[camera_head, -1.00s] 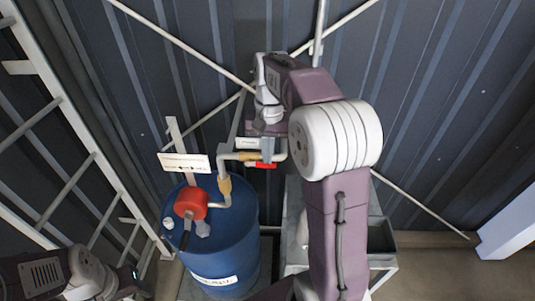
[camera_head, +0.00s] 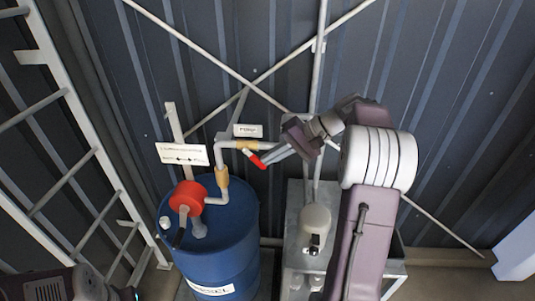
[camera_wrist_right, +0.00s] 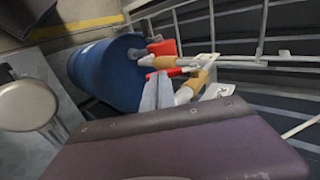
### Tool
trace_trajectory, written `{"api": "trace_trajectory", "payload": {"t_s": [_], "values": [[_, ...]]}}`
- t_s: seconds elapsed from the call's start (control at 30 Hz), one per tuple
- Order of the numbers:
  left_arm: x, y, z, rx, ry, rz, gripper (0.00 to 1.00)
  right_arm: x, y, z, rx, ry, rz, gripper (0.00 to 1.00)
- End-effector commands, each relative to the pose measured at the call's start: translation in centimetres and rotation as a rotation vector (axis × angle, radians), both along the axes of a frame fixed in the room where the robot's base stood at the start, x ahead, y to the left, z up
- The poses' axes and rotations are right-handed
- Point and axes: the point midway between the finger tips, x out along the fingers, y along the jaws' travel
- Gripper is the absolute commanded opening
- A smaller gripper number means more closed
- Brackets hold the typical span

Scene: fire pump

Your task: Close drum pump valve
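The drum pump valve sits on the white pipe (camera_head: 230,144) above the blue drum (camera_head: 233,243). Its red lever (camera_head: 257,160) slants down to the right, away from the pipe. My right gripper (camera_head: 268,159) comes from the right with its fingertips at the lever's lower end. In the right wrist view its grey fingers (camera_wrist_right: 158,82) look pressed together and reach the red lever (camera_wrist_right: 166,62); I cannot tell whether they touch it. My left arm (camera_head: 60,286) shows at the lower left, its gripper mostly cut off.
A red pump head (camera_head: 187,198) stands on the drum. A white sign (camera_head: 183,155) and a "PUMP" label (camera_head: 247,130) are near the pipe. A grey metal stand (camera_head: 291,225) is right of the drum. A white ladder or railing (camera_head: 75,165) rises at left.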

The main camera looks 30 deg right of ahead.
Motion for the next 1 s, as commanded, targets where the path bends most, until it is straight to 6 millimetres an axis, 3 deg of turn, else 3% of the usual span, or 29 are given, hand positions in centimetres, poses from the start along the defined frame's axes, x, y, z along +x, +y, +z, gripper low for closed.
{"api": "trace_trajectory", "payload": {"t_s": [0.03,0.5,0.73,1.0], "values": [[0.0,0.0,-2.0,0.000,0.000,0.000,0.55,0.0,-0.1,-1.5,0.038,-0.023,-0.004,0.00],[0.0,0.0,-10.4,0.000,0.000,0.000,0.55,0.8,1.2,-4.0,0.400,-0.243,0.000,0.00],[0.0,0.0,-13.3,0.000,0.000,0.000,0.55,1.1,1.9,-4.3,0.527,-0.321,0.001,0.00],[0.0,0.0,-15.0,0.000,0.000,0.000,0.55,1.4,2.4,-4.3,0.611,-0.374,0.002,0.00]]}}
